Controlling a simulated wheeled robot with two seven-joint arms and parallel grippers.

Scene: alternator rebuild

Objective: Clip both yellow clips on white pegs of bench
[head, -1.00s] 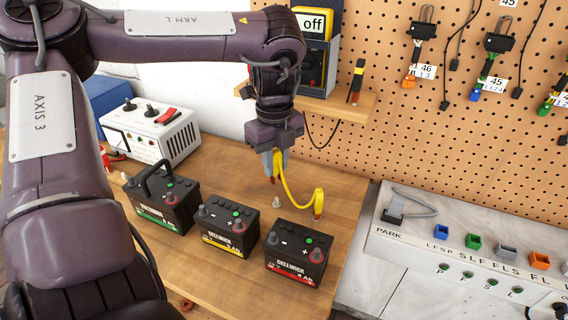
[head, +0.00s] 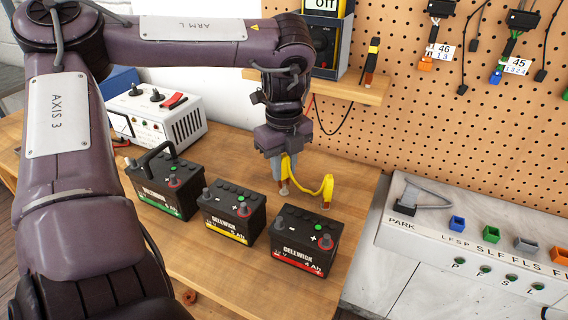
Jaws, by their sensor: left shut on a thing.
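My left gripper (head: 283,168) is pointing down over the wooden bench (head: 230,270), behind the batteries. It is shut on one end of a yellow lead (head: 312,191), with a yellow clip (head: 291,167) at its fingers. The lead sags to the right and ends in a second yellow clip (head: 327,188) with a brown tip, close above or touching the bench; I cannot tell which. A white peg (head: 284,188) stands right below the gripper. Whether the held clip touches this peg is unclear. A second white peg is not visible. My right gripper is not in view.
Several black batteries stand in front of the gripper, the nearest being the red-striped one (head: 305,243). A charger box (head: 158,118) stands behind left. A wooden shelf (head: 345,88) and pegboard (head: 430,140) rise behind. A grey connector panel (head: 430,235) is at right.

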